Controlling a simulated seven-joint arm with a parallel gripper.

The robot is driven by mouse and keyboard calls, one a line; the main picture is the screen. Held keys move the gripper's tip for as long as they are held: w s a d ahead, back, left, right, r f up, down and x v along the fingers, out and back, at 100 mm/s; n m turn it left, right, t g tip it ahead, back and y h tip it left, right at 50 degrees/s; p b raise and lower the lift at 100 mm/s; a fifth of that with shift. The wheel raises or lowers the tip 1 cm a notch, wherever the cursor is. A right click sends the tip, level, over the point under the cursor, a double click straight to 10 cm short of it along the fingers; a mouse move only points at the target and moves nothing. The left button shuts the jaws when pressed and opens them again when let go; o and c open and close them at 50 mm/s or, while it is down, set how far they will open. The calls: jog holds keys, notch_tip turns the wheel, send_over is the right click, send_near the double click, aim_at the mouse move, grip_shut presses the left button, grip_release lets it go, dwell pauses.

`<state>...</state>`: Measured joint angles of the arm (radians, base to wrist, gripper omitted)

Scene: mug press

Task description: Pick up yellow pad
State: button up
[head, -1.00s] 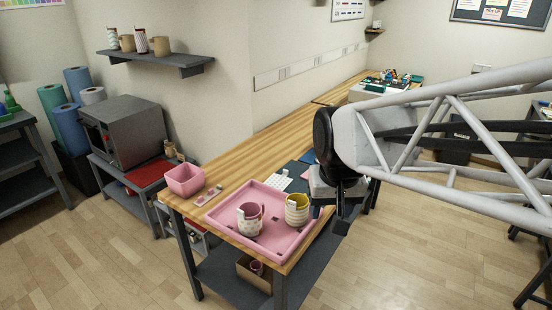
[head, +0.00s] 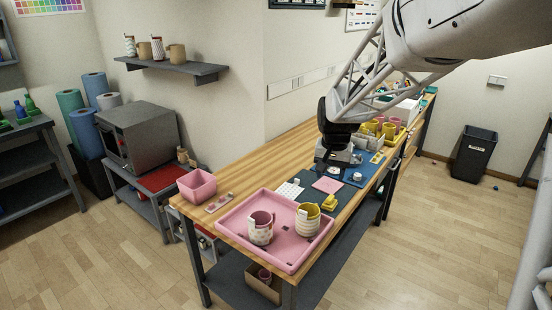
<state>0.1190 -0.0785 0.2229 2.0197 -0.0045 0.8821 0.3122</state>
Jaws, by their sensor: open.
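A small yellow object (head: 330,203) sits on the dark mat (head: 300,181), just behind the pink tray; I cannot tell if it is the pad. A flat yellow piece (head: 377,158) lies farther back on the blue mat. My gripper (head: 334,172) is open and points down over the bench, behind a flat pink square (head: 327,185) and left of the flat yellow piece. Its fingertips are too small to make out clearly, and it appears empty.
The pink tray (head: 232,227) holds a pink patterned mug (head: 260,230) and a yellow striped mug (head: 307,220). A pink bin (head: 197,186) stands left. Yellow and pink mugs (head: 388,130) stand behind my gripper. A white round item (head: 357,177) is close to its right.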

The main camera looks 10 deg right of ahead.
jog(key=w+d+f+m, duration=0.1)
jog(key=w+d+f, duration=0.4)
jog(key=w, duration=0.5)
jog(key=m+g, duration=0.1)
jog(key=m, duration=0.1)
send_over(331, 197)
jog(key=f, duration=1.2)
jog(key=shift+s+a, duration=0.1)
jog(key=shift+a, duration=0.1)
jog(key=shift+f, duration=0.2)
jog(key=shift+f, duration=1.25)
jog(key=shift+d+f, duration=0.1)
jog(key=shift+f, duration=2.55)
